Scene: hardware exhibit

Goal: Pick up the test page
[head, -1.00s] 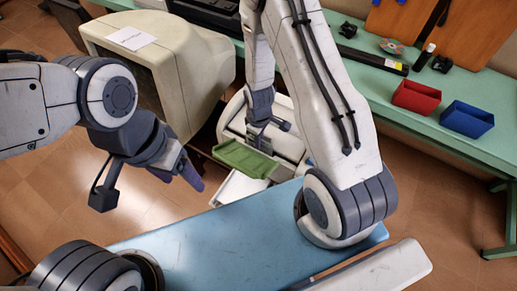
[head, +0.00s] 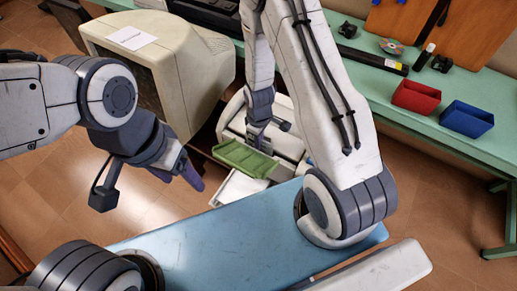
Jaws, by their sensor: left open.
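A white printer (head: 284,143) stands low beyond my blue base, with a green tray (head: 243,157) sticking out at its front. A flat white piece (head: 237,187) shows under the green tray; I cannot tell whether it is the test page or a part of the printer. Another white sheet with a line of print (head: 132,38) lies on top of the monitor. My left gripper (head: 194,180) is open and empty, left of the green tray and apart from it. My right gripper (head: 258,139) is over the printer, just above the green tray; its jaw gap is hidden.
A beige monitor (head: 195,70) stands at the upper left, close behind my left arm. A green table (head: 385,100) holds a red bin (head: 416,97), a blue bin (head: 466,119) and small items. Tiled floor (head: 420,210) is clear at the right.

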